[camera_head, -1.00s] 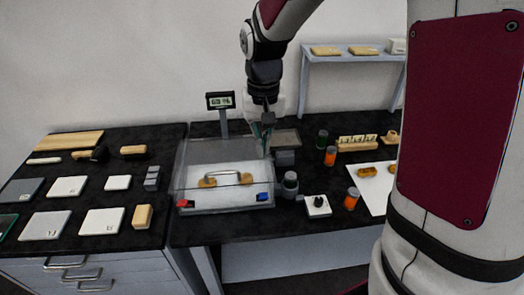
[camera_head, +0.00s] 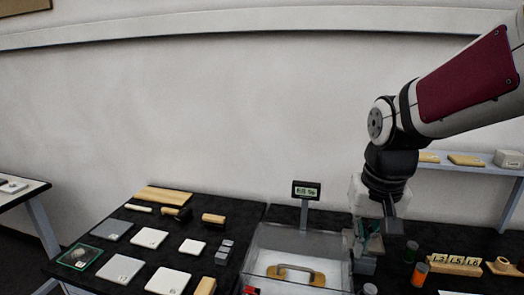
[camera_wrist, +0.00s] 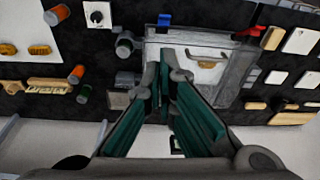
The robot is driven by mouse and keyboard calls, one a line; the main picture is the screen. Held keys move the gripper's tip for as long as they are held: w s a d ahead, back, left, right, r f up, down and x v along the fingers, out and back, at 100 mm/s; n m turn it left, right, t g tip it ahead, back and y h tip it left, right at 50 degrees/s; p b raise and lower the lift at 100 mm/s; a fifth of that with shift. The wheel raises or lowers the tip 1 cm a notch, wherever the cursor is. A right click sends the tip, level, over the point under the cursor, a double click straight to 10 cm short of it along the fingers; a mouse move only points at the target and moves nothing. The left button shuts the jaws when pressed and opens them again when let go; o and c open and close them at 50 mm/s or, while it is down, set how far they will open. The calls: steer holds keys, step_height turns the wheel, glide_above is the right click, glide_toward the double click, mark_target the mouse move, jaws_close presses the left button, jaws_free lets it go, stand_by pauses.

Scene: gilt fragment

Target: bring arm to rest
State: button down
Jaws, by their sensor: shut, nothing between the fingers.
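My gripper (camera_head: 366,238) hangs from my arm, pointing down, beside the right rear part of a clear-walled case (camera_head: 335,243). It is shut and empty. In the wrist view my gripper (camera_wrist: 166,68) shows its green-padded fingers close together at the tips, with nothing held. The case (camera_wrist: 232,73) lies beyond the fingertips in that view, with a handled wooden piece (camera_wrist: 208,62) inside. I cannot tell whether the fingers touch the case.
A small display (camera_head: 306,191) stands behind the case. Pale tiles (camera_head: 149,238), blocks and tools lie on the dark bench to the left. An orange-bodied jar (camera_head: 419,274) and a labelled wooden rack (camera_head: 455,265) stand right. A shelf (camera_head: 480,170) is behind.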

steer(key=s+r+n+t, duration=0.2)
steer(key=s+r, duration=0.4)
steer(key=s, duration=0.7)
steer(key=shift+s+t, duration=0.3)
steer(key=shift+t, duration=0.5)
steer(key=c, duration=2.4)
jaws_free()
steer(key=shift+a, duration=0.1)
